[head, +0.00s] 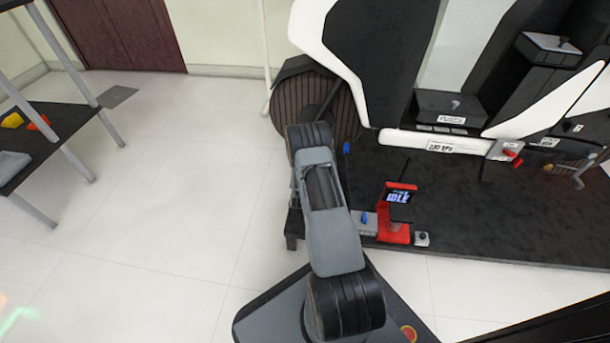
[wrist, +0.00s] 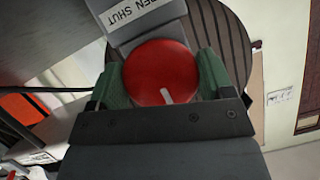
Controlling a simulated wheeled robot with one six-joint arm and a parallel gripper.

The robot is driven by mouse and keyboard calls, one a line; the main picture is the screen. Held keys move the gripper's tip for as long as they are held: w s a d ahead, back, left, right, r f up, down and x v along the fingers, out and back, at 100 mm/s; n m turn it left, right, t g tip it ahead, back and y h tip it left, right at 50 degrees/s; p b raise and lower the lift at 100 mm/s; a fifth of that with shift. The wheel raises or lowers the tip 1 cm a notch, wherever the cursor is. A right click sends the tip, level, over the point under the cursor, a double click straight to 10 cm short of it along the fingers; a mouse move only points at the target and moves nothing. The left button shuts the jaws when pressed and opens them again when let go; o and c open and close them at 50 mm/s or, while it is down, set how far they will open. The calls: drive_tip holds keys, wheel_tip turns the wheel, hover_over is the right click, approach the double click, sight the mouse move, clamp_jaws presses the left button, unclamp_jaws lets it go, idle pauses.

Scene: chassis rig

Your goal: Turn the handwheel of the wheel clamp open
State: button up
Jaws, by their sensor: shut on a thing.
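The red handwheel (wrist: 158,68) of the wheel clamp shows in the wrist view, a round knob with a short white mark pointing downward in the picture. My gripper (wrist: 162,82) is shut on it, with a green finger pad on its left and right sides. The grey clamp body (wrist: 150,30) is above it, with a white label (wrist: 133,14) that reads "…EN SHUT", partly cut off. The dark ribbed wheel (wrist: 225,40) stands behind. In the head view my arm hides the handwheel and the gripper; the ribbed wheel (head: 300,105) shows behind the arm.
A black platform (head: 480,215) with white body panels is to the right. A red stand with an "IDLE" display (head: 398,197) is on its near edge, right of my arm. A shelf rack (head: 60,130) stands at the left. The floor between is clear.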

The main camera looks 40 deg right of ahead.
drive_tip(key=shift+s+f, duration=0.1)
drive_tip(key=shift+f, duration=0.05)
drive_tip(key=o, duration=0.9)
drive_tip(key=shift+o, duration=0.2)
drive_tip(key=p+v, duration=0.5)
drive_tip(key=v, duration=0.9)
